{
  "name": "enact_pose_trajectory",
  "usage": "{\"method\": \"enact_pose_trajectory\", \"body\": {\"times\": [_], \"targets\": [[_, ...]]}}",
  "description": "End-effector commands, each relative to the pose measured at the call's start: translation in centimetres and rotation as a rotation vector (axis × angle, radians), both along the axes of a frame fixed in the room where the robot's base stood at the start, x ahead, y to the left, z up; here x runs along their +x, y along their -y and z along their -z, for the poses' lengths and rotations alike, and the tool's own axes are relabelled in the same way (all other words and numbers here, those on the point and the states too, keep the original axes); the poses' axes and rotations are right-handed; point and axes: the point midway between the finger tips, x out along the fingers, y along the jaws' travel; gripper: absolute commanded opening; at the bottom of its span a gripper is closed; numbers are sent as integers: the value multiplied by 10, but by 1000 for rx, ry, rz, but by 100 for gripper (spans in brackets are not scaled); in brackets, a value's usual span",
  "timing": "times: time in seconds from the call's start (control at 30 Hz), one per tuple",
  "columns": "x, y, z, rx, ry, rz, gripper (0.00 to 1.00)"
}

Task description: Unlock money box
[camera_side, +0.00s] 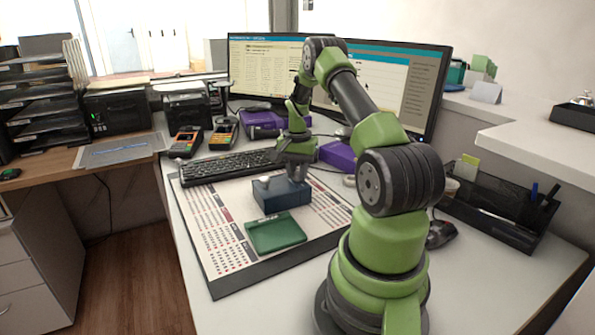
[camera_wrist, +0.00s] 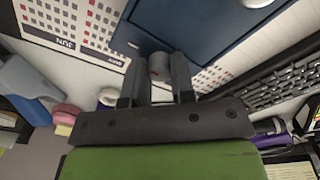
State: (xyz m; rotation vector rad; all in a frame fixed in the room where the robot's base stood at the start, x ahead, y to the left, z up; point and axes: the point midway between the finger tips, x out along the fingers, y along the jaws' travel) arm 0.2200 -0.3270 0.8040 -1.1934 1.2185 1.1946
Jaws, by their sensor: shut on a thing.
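The blue money box (camera_side: 281,196) stands on the calendar desk mat, behind a green tray (camera_side: 275,232). Its dark blue surface also fills the top of the wrist view (camera_wrist: 205,22). My gripper (camera_side: 297,172) points down at the right part of the box top. In the wrist view my gripper (camera_wrist: 157,84) is shut on a small grey rounded piece (camera_wrist: 158,67) with a reddish spot, which lies between the two fingers close to the box. I cannot tell whether this piece is a key, or whether it touches the lock. The keyhole is not visible.
The calendar mat (camera_side: 215,240) lies under the box and tray. A keyboard (camera_side: 228,166) and purple boxes (camera_side: 337,155) are close behind. Monitors (camera_side: 390,85) stand at the back. A black pen organizer (camera_side: 500,215) is at the right. The mat's left part is clear.

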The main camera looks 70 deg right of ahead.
Motion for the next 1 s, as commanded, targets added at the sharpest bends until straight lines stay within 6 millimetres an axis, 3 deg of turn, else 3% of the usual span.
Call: {"method": "enact_pose_trajectory", "body": {"times": [0.07,0.1,0.2,0.57,1.0], "targets": [[0,1,-1,-2,2,-1,0],[0,1,-1,-2,2,-1,30],[0,0,-1,-2,1,-1,49],[0,1,-8,-3,2,-2,49],[1,1,-86,-6,3,-2,49]]}}
